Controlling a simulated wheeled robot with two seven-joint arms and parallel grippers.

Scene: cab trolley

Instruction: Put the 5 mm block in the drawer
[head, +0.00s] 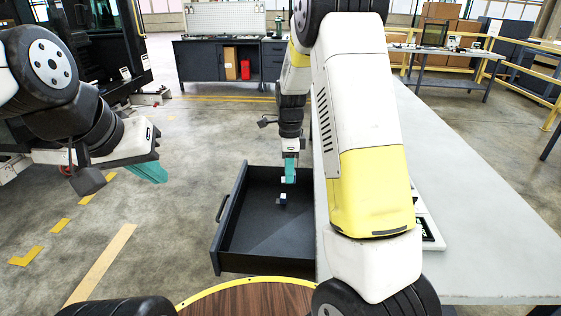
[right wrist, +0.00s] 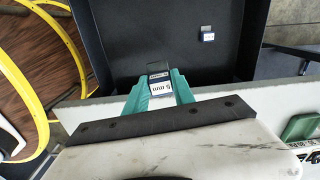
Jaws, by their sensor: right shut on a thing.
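The drawer (head: 262,262) is open beside the workbench, with a dark, mostly empty inside. My right gripper (head: 289,176) points down over the drawer and is shut on the 5 mm block (head: 288,181). In the right wrist view, the block (right wrist: 160,86) shows its "5 mm" label between the teal fingers. I cannot tell how high it hangs above the drawer floor. My left gripper (head: 149,172) is off to the left over the floor, with nothing seen in it; its finger gap is unclear.
Another small block (head: 282,199) lies on the drawer floor; it also shows in the right wrist view (right wrist: 207,34). The grey workbench top (head: 470,220) is right of the drawer. Open concrete floor lies to the left. A round wooden surface (head: 255,300) is at the front.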

